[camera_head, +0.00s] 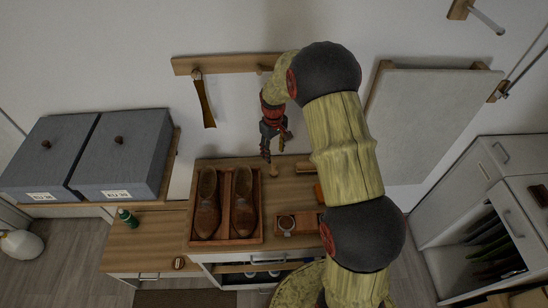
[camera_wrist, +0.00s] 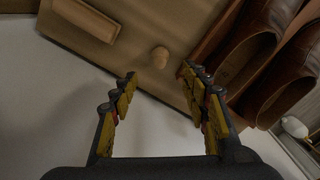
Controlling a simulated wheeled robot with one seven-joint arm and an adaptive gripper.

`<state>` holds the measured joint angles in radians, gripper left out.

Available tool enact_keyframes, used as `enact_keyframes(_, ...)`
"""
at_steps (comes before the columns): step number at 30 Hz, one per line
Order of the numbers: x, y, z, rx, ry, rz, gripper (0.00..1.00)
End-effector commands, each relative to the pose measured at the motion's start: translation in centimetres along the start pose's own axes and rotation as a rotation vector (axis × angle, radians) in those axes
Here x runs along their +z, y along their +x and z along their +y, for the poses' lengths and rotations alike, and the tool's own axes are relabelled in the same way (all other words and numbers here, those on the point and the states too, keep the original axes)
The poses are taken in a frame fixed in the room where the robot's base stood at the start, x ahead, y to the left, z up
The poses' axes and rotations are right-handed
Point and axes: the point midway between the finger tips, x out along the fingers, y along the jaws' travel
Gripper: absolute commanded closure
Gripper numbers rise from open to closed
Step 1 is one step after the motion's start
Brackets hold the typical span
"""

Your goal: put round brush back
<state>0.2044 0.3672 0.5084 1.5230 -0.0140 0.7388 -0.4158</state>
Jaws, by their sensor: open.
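My gripper (camera_head: 274,152) is open and empty, its fingers pointing down near the back edge of the wooden counter; it also shows in the wrist view (camera_wrist: 158,76). A small wooden piece with a rounded knob (camera_wrist: 160,57) stands just beyond the fingertips, apart from them; the head view shows it just below the gripper (camera_head: 273,170). It may be the round brush, but its lower part is unclear. A small wooden tray (camera_head: 309,226) holds a round dark-topped item (camera_head: 286,223), which I cannot identify for certain.
Brown shoes (camera_head: 207,205) stand in a wooden tray (camera_head: 225,242) left of the gripper. A block-shaped wooden piece (camera_head: 305,167) lies to the right. A shoehorn (camera_head: 204,103) hangs from the wall rail (camera_head: 222,65). Grey boxes (camera_head: 122,155) and a green bottle (camera_head: 128,218) stand farther left.

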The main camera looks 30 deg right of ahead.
Motion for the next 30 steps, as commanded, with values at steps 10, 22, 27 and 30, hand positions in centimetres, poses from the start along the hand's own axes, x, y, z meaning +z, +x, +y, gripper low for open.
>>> enact_keyframes(10,1.0,-7.8,-1.9,0.023,0.024,0.058,0.54)
enact_keyframes(22,7.9,-22.2,-8.2,0.058,0.093,0.207,0.54)
enact_keyframes(27,12.1,-26.5,-10.9,0.064,0.122,0.272,0.54)
enact_keyframes(30,14.8,-28.3,-12.4,0.065,0.139,0.31,0.54)
